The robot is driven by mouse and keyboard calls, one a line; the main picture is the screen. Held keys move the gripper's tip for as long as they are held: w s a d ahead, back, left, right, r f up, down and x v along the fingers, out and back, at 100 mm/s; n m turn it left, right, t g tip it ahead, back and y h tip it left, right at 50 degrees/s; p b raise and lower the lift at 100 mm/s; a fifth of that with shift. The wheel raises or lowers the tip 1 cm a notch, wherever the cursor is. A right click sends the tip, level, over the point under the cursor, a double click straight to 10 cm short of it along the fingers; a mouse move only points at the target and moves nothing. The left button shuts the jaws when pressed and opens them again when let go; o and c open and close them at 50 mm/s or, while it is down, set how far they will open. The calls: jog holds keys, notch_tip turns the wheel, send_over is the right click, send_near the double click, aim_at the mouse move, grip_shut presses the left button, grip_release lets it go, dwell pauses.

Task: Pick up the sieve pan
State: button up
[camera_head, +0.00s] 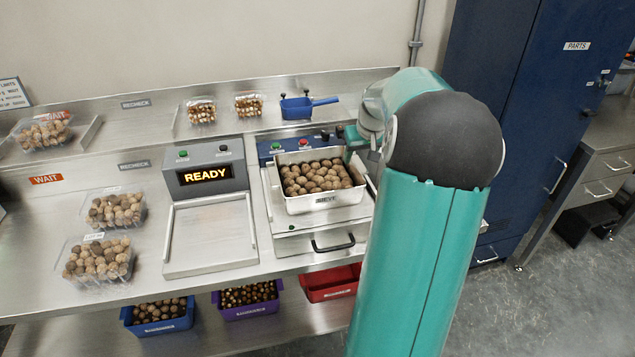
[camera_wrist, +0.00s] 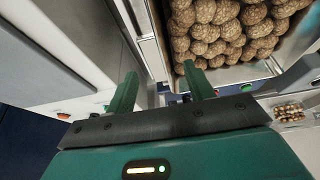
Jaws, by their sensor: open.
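The sieve pan (camera_head: 300,205) is a pale metal pan full of brown nuts. It sits on the machine right of the READY display. In the wrist view the pan (camera_wrist: 235,74) fills the upper right, with its near wall and nuts showing. My gripper (camera_wrist: 160,78) is open, with its two green fingers apart and nothing seen held between them. The right finger overlaps the pan's corner in that view; whether it touches cannot be told. In the head view my gripper (camera_head: 352,142) is at the pan's back right corner, partly hidden by my arm.
A scale with an empty plate (camera_head: 210,262) stands left of the pan. Clamshell trays of nuts (camera_head: 100,262) lie farther left. A blue scoop (camera_head: 308,105) is on the back shelf. Blue, purple and red bins (camera_head: 330,295) are below. A blue cabinet (camera_head: 535,120) stands right.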

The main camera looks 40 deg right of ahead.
aim_at(358, 164)
jog(key=shift+x, duration=2.7)
jog(key=shift+s+d, duration=0.1)
jog(key=shift+s, duration=0.05)
jog(key=c, duration=1)
grip_shut()
jog(key=shift+r, duration=0.15)
